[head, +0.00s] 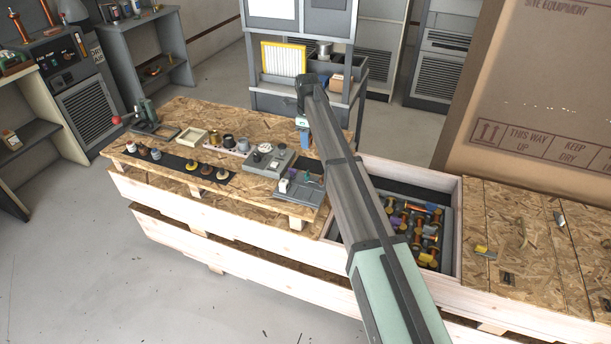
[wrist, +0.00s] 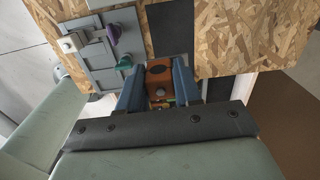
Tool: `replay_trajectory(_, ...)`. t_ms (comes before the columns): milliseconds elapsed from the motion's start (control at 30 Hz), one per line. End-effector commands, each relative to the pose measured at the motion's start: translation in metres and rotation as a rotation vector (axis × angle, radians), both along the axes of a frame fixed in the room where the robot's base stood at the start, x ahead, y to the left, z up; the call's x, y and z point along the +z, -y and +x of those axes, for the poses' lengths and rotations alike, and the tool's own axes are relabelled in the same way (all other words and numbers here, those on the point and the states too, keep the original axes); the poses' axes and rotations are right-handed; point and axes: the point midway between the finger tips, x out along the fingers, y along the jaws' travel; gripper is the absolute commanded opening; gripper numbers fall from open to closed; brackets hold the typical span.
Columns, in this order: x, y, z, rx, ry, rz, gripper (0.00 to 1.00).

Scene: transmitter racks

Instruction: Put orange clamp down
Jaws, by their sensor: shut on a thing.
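The orange clamp (wrist: 159,74) is a small block with a dark round hole in its upper face. In the wrist view it sits between the two blue fingers of my gripper (wrist: 160,84), which is shut on it. A bolt-like metal end shows at its near side. In the head view my gripper (head: 303,138) hangs at the end of my arm over the right part of the wooden bench top (head: 240,200). The clamp cannot be made out there. Whether it touches anything below is hidden.
A grey tray (head: 292,200) with purple and green knobs lies at the bench's right end; it also shows in the wrist view (wrist: 97,52). A grey box (head: 268,160) and several small parts stand left. An open crate (head: 456,232) full of parts lies right, partly behind my arm.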

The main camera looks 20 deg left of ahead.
Motion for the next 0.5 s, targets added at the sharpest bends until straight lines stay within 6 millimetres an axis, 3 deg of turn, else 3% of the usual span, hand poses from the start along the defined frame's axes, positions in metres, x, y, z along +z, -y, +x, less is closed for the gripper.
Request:
replay_trajectory(133, 0.01, -0.013, -0.047, 0.041, 0.01, 0.007, 0.03)
replay_trajectory(300, 0.015, -0.005, -0.102, 0.064, 0.015, 0.011, 0.03)
replay_trajectory(500, 0.015, 0.018, -0.137, 0.032, 0.008, 0.006, 0.03)
